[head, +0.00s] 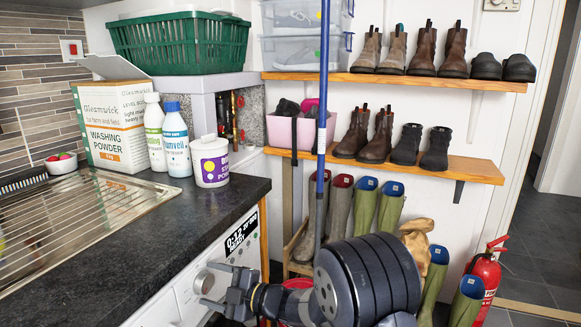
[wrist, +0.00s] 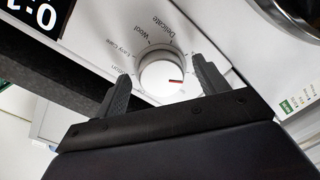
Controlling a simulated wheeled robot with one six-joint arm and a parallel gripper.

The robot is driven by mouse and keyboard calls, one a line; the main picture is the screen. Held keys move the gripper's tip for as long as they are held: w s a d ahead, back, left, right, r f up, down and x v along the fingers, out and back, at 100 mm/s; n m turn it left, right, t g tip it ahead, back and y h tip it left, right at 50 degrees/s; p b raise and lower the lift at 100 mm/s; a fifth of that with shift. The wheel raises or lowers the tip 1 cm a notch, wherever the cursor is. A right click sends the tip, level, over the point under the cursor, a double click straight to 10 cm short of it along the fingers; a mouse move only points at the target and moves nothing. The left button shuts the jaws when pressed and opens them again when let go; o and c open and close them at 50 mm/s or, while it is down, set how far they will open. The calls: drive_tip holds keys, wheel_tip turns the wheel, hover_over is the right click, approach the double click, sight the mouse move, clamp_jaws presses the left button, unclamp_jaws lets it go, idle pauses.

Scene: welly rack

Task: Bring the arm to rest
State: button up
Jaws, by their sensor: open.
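My gripper (head: 213,287) is in front of the white washing machine (head: 176,304) under the worktop. It also shows in the wrist view (wrist: 162,72), where its two dark fingers stand apart on either side of the round white programme dial (wrist: 163,74). The dial has a red mark pointing right in that view and printed programme names around it. Nothing is held between the fingers. I cannot tell whether a finger touches the dial. In the head view the dial (head: 203,281) is partly hidden by the gripper. My arm's large dark joint fills the lower middle.
The dark worktop (head: 110,245) is above the gripper, with bottles, a washing powder box (head: 108,130) and a white tub (head: 211,162). A blue pole (head: 322,110) stands behind my arm. Boots (head: 364,207), shelves (head: 400,165) and a fire extinguisher (head: 485,275) are to the right.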

drive_tip(key=n+b, duration=0.2)
drive_tip(key=n, duration=0.1)
drive_tip(key=shift+n, duration=0.3)
drive_tip(key=shift+r+n+t+b, duration=0.15)
drive_tip(key=shift+n+t+b, duration=0.15)
drive_tip(key=shift+n+b, duration=0.6)
